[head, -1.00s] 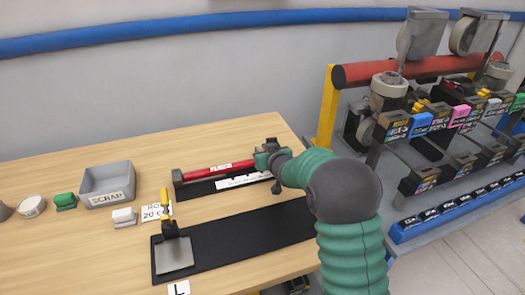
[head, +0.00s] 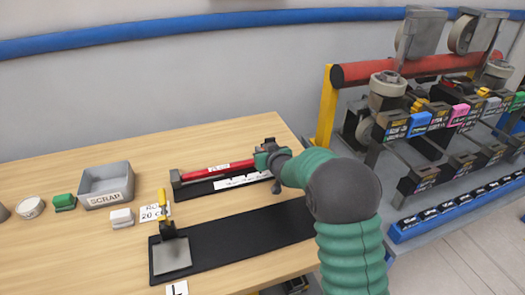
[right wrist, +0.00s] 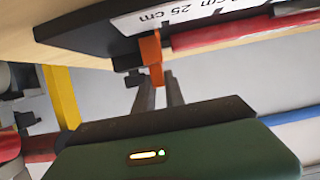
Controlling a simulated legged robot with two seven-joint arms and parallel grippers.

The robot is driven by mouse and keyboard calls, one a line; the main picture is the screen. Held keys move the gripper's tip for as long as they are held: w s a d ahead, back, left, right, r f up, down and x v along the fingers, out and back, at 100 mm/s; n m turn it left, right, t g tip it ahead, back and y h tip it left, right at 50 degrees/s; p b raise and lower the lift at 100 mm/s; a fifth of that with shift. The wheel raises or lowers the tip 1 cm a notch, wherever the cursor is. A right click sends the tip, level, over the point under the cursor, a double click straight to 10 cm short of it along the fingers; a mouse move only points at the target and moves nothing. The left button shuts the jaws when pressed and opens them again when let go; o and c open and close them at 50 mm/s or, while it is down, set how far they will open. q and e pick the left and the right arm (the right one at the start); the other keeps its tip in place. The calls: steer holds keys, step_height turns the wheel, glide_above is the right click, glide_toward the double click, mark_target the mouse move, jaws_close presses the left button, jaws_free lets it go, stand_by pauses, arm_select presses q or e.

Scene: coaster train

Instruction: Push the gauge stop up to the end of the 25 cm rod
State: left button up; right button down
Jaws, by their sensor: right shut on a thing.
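The red rod (head: 217,167) lies along the black gauge (head: 190,188), which carries a white scale strip. In the right wrist view the rod (right wrist: 235,33) and the strip marked 25 cm (right wrist: 190,12) show close up. The orange gauge stop (right wrist: 151,58) stands at the rod's end by the 25 cm mark; I cannot tell whether the two touch. My right gripper (head: 268,155) is at the gauge's right end. In the right wrist view its fingers (right wrist: 160,88) are shut on the lower part of the stop. My left gripper is out of view.
A grey scrap bin (head: 106,184), a green block (head: 64,202) and a white block (head: 122,217) stand left of the gauge. A parts rack (head: 430,140) stands right of the table.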

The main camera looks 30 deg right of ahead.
steer(key=shift+f, duration=0.15)
steer(key=shift+a+f, duration=0.1)
steer(key=shift+a, duration=0.25)
steer(key=shift+w+a, duration=0.1)
steer(key=shift+a, duration=0.25)
steer(key=c, duration=1.4)
jaws_free()
steer(key=shift+w, duration=0.15)
steer(key=shift+d, duration=0.1)
steer(key=shift+s+r, duration=0.25)
steer(key=p+v, duration=0.1)
steer(key=v, duration=1.5)
